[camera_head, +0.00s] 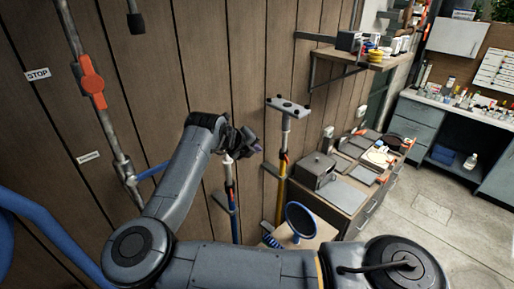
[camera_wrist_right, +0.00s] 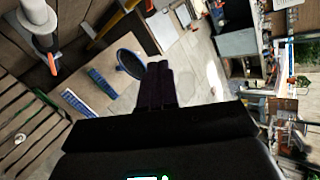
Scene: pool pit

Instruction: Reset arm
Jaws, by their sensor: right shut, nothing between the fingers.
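My right arm (camera_head: 178,190) reaches up across the middle of the head view. Its gripper (camera_head: 256,148) is small and dark there, in front of the brown plank wall, close to the top of a pole with a white, red and blue section (camera_head: 230,172). I cannot tell whether it touches the pole. In the right wrist view the two dark fingers (camera_wrist_right: 158,72) are together, with nothing visible between them. The same kind of pole end (camera_wrist_right: 42,32) shows at upper left there, apart from the fingers. My left gripper is in neither view.
A yellow pole (camera_head: 280,205) leans against the wall. A round blue-rimmed object (camera_head: 301,219) stands at its foot. A cluttered cabinet (camera_head: 345,192) and a wall shelf (camera_head: 362,60) are to the right. A metal pipe with a red handle (camera_head: 91,80) is at left. The floor (camera_head: 430,205) is clear at right.

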